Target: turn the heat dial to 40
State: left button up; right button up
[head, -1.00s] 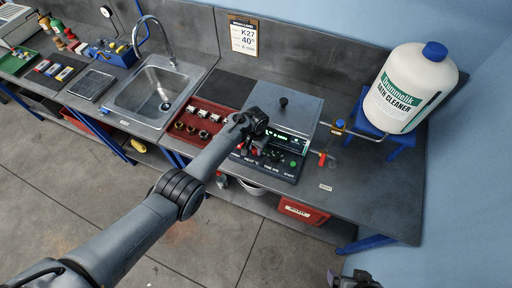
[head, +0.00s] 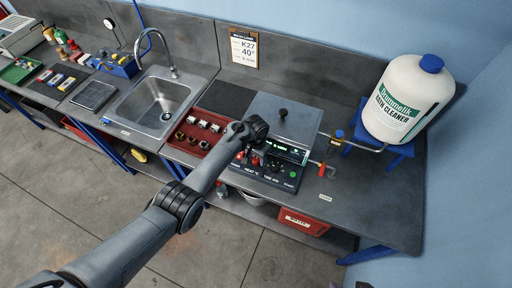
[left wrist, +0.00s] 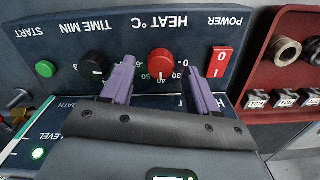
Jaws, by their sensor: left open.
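The heat dial (left wrist: 166,62) is a round red knob on the dark control panel (left wrist: 62,28), which appears upside down in the left wrist view. It has a white mark and numbers around it, including 30, 40 and 50; I cannot tell the exact setting. My left gripper (left wrist: 159,72) is open, its two purple fingers on either side of the dial in the picture. I see no clear contact. In the head view, my left gripper (head: 252,150) is over the panel (head: 264,181) and hides part of it.
Beside the dial are a red power switch (left wrist: 221,62), a black time knob (left wrist: 95,67) and a green start button (left wrist: 45,68). A red tray (head: 190,146) with fittings stands left of the unit. A wall card (head: 243,46) reads K27, 40°. A large cleaner bottle (head: 408,100) stands at right.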

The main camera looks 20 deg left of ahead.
aim_at(256, 160)
pick_arm(q)
notch_tip(256, 160, up, 9)
jog(key=p, duration=0.1)
dwell(0.3)
dwell(0.4)
jog(key=s+a+f+g+p, duration=0.15)
jog(key=s+f, duration=0.35)
jog(key=s, duration=0.5)
jog(key=s+a+f+g+p, duration=0.1)
jog(key=s+f+p, duration=0.1)
jog(key=s+f, duration=0.6)
jog(key=s+a+f+g+p, duration=0.1)
jog(key=s+a+f, duration=0.15)
jog(key=s, duration=1.05)
jog(key=s+r+n+t+p, duration=0.1)
jog(key=s+r+t+p, duration=0.15)
jog(key=s+r, duration=0.7)
jog(key=w+r+t, duration=0.2)
jog(key=r, duration=0.6)
jog(key=w+d+r+t, duration=0.1)
jog(key=w+r+t, duration=0.1)
jog(key=r, duration=0.7)
jog(key=shift+w+d+t, duration=0.2)
jog(key=shift+w+t, duration=0.1)
jog(key=shift+w, duration=0.35)
